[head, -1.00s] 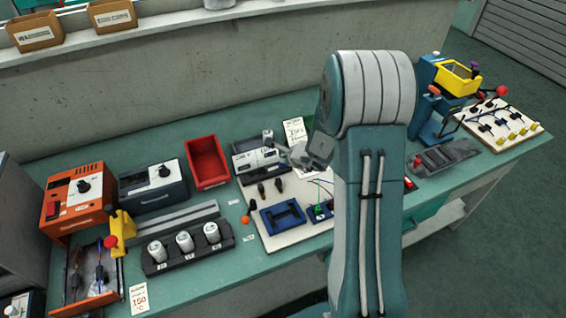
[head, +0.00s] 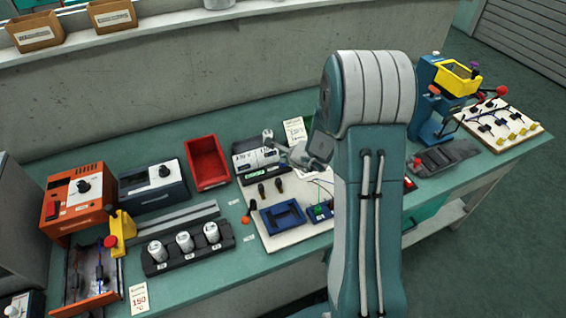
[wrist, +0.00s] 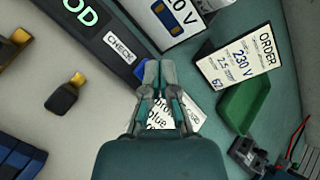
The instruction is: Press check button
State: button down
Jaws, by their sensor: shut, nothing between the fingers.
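The check device (head: 243,163) is a grey-white box on the bench, left of my arm in the head view. In the wrist view its dark front panel (wrist: 98,40) carries a white CHECK label (wrist: 119,47) and a lit green display (wrist: 80,11) whose visible letters read "OD". A blue button (wrist: 140,73) shows beside the label, partly hidden by my fingers. My gripper (wrist: 151,66) is shut and empty, its tips at the blue button; I cannot tell whether they touch it. In the head view my gripper (head: 291,151) is at the device's right end.
An ORDER card (wrist: 241,58) and a green tray (wrist: 245,102) lie right of my gripper. A dark connector with a gold tip (wrist: 64,95) lies on the pale board. A red bin (head: 207,162) stands left of the device, and a blue frame (head: 283,217) lies in front.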

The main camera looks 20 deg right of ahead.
jog(key=shift+r, duration=0.6)
jog(key=shift+r, duration=2.55)
